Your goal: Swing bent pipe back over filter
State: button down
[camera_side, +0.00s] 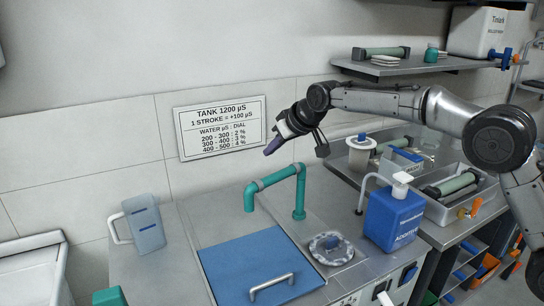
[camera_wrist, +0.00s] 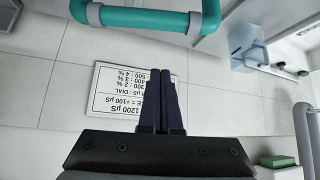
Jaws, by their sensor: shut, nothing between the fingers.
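The bent teal pipe (camera_side: 278,177) rises from the counter on an upright leg. Its horizontal arm runs left to a short outlet that points down near the back edge of a blue lid (camera_side: 255,268). In the wrist view the closed fingertips (camera_wrist: 160,73) show below the pipe's horizontal stretch (camera_wrist: 150,21), with a gap between.
A blue additive bottle (camera_side: 392,218) with a pump spout stands right of the fitting. A clear blue jug (camera_side: 144,224) stands at left. A sign (camera_side: 221,128) hangs on the wall behind. A metal tray (camera_side: 455,200) and a shelf (camera_side: 408,66) are at right.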

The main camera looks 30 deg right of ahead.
aim_at(270, 176)
jog(key=shift+w+a+f, duration=0.1)
jog(key=shift+w+f, duration=0.2)
jog(key=shift+f, duration=0.9)
jog(key=shift+w+a+f, duration=0.1)
jog(key=shift+w+f, duration=0.25)
jog(key=shift+f, duration=0.9)
jog(key=shift+w+f, duration=0.3)
jog(key=shift+f, duration=0.9)
jog(key=shift+s+d+n+y, duration=0.15)
jog(key=shift+s+n+y, duration=0.25)
jog(key=shift+s+n, duration=0.1)
jog(key=shift+s+d+n+g+y, duration=0.2)
jog(key=shift+s+n+g+y, duration=0.1)
jog(key=shift+s+n, duration=0.25)
jog(key=s+d+n+g+y, duration=0.4)
jog(key=s+d+n, duration=0.4)
jog(key=d+n, duration=0.2)
jog(key=shift+d+g+y, duration=0.35)
jog(key=shift+g+y, duration=0.05)
jog(key=shift+g, duration=0.5)
jog(key=shift+d, duration=0.1)
